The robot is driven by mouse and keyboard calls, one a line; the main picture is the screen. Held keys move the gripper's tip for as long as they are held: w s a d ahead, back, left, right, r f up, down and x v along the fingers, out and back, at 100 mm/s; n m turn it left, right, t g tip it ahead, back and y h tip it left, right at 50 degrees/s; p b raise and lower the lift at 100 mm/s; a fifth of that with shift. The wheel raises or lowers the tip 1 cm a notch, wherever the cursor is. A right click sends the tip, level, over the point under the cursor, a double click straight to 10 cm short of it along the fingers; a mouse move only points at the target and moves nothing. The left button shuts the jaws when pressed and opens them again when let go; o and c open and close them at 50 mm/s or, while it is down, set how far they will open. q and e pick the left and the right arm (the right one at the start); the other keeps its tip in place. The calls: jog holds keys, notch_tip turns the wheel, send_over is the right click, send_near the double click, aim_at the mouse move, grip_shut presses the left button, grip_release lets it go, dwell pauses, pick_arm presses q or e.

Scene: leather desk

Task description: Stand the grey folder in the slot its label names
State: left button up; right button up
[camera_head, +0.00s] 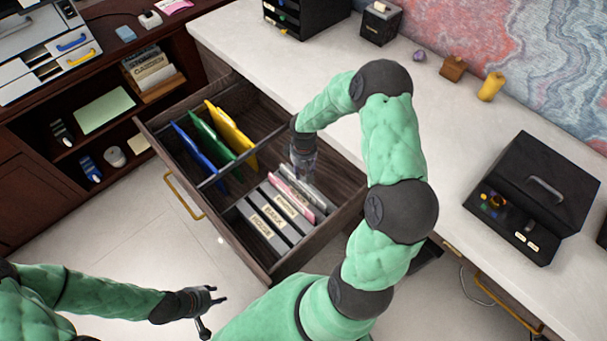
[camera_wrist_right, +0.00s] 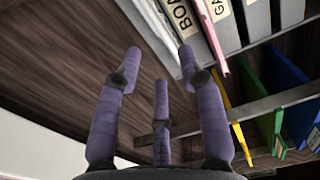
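An open drawer (camera_head: 187,200) holds a front row of grey labelled pieces (camera_head: 262,222) with a pink folder (camera_head: 292,198) among them. A grey piece (camera_head: 310,187) stands at the row's right end; its label begins "BOA" in the right wrist view (camera_wrist_right: 180,14). I cannot tell for sure which grey piece is the task's folder. My right gripper (camera_head: 303,168) is low over the drawer at that end. Its three purple fingers (camera_wrist_right: 160,62) are spread, with nothing clearly held; contact is unclear. My left gripper (camera_head: 212,296) is open and empty, outside the drawer.
Blue (camera_head: 195,150), green (camera_head: 215,145) and yellow (camera_head: 232,137) folders stand in the drawer's other section, behind a divider bar (camera_head: 240,165). A black case (camera_head: 535,195) and small blocks (camera_head: 453,68) sit on the white desktop (camera_head: 300,60).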

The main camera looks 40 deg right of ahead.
jog(key=shift+r, duration=1.15)
